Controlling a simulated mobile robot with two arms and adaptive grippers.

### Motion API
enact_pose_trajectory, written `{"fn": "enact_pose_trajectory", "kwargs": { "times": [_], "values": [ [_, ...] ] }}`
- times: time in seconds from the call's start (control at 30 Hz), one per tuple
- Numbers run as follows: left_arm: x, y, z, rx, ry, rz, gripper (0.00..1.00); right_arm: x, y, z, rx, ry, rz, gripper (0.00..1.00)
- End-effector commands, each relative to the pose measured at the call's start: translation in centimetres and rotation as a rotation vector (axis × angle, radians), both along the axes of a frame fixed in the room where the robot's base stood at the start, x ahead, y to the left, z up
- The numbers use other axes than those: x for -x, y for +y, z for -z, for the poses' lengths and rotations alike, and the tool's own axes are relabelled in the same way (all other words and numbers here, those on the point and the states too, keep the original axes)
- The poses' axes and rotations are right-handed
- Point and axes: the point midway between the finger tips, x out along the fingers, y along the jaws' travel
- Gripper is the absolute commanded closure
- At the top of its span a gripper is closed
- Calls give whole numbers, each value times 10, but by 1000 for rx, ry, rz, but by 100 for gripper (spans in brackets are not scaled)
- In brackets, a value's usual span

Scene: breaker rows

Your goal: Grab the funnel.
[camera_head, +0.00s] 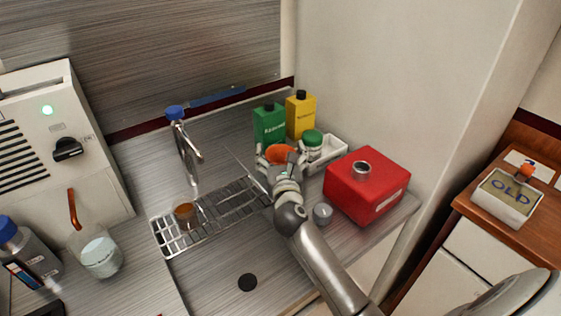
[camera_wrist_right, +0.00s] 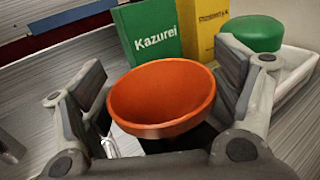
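The orange funnel (camera_head: 281,152) is at the back of the metal counter, in front of the green bottle. It also shows in the right wrist view (camera_wrist_right: 160,92), wide mouth facing up; its lower part is hidden by my gripper. My right gripper (camera_head: 283,158) is at the funnel, its fingers spread on either side of the rim. In the right wrist view a gap shows between the left finger and the rim; the right finger is very close, and I cannot tell whether it touches. My left gripper is not in view.
A green bottle (camera_head: 269,124) and a yellow bottle (camera_head: 300,114) stand behind the funnel. A white tray (camera_head: 332,150) with a green-lidded jar (camera_head: 312,141) and a red canister (camera_head: 367,186) are to the right. A faucet (camera_head: 187,150) and drain grate (camera_head: 228,207) lie left.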

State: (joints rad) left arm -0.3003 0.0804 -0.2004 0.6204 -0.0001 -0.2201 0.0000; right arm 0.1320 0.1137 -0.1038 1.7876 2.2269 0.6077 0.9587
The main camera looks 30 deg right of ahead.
Motion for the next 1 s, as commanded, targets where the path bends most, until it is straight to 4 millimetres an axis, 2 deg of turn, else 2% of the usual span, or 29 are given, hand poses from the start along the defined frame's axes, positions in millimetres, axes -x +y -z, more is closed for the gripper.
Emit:
{"fn": "enact_pose_trajectory", "kwargs": {
  "times": [0.03,0.3,0.67,0.87,1.0],
  "values": [
    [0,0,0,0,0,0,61,0,0,0,0,0,0,27],
    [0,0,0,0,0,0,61,0,0,0,0,0,0,59],
    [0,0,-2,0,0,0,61,0,0,-7,0,-2,-1,59],
    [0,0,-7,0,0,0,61,0,0,-33,0,-5,-2,59],
    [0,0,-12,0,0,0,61,16,2,-51,0,-3,-1,59]
  ]
}}
